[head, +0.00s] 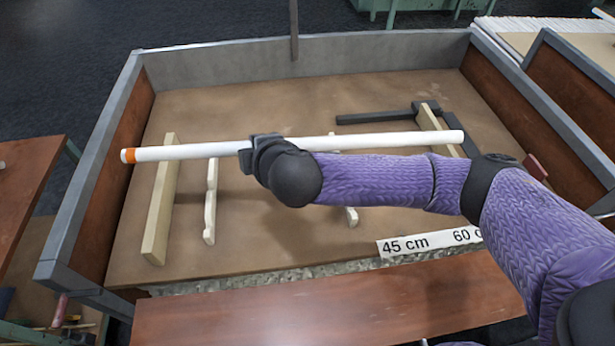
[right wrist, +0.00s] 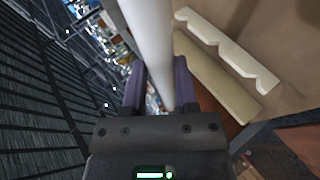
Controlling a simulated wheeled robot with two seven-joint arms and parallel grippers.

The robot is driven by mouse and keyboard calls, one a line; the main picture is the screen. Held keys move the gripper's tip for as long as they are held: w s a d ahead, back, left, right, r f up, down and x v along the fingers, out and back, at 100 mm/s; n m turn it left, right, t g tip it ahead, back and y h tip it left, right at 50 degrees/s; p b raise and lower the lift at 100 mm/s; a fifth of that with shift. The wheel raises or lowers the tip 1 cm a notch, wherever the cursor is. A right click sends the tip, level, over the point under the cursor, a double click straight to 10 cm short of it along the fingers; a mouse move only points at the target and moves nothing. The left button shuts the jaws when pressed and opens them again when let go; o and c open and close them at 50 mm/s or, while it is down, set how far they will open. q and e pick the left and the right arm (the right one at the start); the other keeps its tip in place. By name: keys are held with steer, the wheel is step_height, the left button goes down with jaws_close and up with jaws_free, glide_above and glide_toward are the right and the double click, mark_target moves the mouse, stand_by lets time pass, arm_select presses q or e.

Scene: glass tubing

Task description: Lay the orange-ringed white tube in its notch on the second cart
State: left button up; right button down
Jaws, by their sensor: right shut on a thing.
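The white tube (head: 385,141) lies nearly level across the walled cart (head: 300,57) in the head view, its orange ring (head: 129,156) at the left end. My right gripper (head: 247,152) is shut on the tube left of its middle; the tube also runs between the fingers in the right wrist view (right wrist: 150,40). A notched pale rest (head: 211,203) stands below the tube; it shows in the wrist view (right wrist: 226,50). A second rest (head: 351,216) is mostly hidden by my arm. Whether the tube touches any support is unclear. My left gripper is not in view.
A plain pale bar (head: 160,205) stands at the left, another (head: 428,118) at the right beside a dark grey bracket (head: 375,117). A "45 cm 60 cm" label (head: 410,243) is at the front edge. Cart walls surround the bed; a brown board (head: 330,308) lies in front.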

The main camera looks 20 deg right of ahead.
steer(key=shift+n+y, duration=0.3)
steer(key=d, duration=0.1)
steer(key=w+d+f+b, duration=0.1)
steer(key=w+d, duration=0.1)
steer(key=shift+d+f, duration=0.4)
step_height(320, 180, down, 9)
steer(key=b, duration=0.5)
steer(key=shift+b, duration=0.3)
steer(key=shift+f, duration=0.1)
steer(key=shift+a+r, duration=0.1)
steer(key=shift+r, duration=0.15)
steer(key=c, duration=0.6)
jaws_free()
steer(key=shift+f, duration=0.1)
steer(key=shift+o, duration=1.1)
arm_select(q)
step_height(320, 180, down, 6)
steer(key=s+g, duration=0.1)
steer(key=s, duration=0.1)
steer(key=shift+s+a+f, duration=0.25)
